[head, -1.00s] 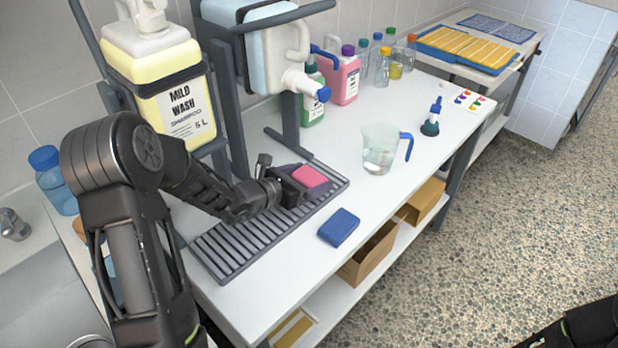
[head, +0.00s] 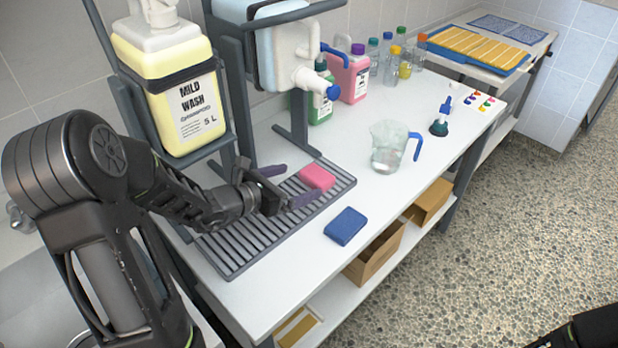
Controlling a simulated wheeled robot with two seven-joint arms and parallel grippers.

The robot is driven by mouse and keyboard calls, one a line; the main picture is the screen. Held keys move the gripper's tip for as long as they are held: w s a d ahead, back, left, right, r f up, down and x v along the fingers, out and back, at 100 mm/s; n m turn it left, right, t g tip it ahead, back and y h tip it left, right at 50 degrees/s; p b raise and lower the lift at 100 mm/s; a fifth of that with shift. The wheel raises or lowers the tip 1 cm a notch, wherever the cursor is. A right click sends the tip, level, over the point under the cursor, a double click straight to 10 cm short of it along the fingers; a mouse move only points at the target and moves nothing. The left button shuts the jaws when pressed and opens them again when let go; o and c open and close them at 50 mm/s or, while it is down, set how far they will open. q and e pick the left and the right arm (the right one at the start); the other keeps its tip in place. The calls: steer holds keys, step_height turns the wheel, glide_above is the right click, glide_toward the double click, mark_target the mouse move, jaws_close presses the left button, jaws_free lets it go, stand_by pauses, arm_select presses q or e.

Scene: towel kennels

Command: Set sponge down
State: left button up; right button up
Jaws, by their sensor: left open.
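A pink sponge (head: 317,177) lies on the grey slatted drip rack (head: 232,262), near its far right end. My left gripper (head: 288,186) is just left of the pink sponge. Its two purple-grey fingers are spread apart with nothing between them, and the sponge lies just beyond their tips. A blue sponge (head: 345,226) lies on the white tabletop in front of the rack. My right gripper cannot be seen; only a dark part of me shows at the lower right corner.
A clear jug with a blue handle (head: 389,148) stands right of the rack. A yellow Mild Wash can (head: 178,95) and a pale blue can (head: 277,45) hang in stands behind it. Several bottles (head: 353,75) line the wall. Cardboard boxes (head: 374,255) sit on the lower shelf.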

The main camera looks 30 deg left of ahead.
arm_select(q)
steer(key=shift+v, duration=1.95)
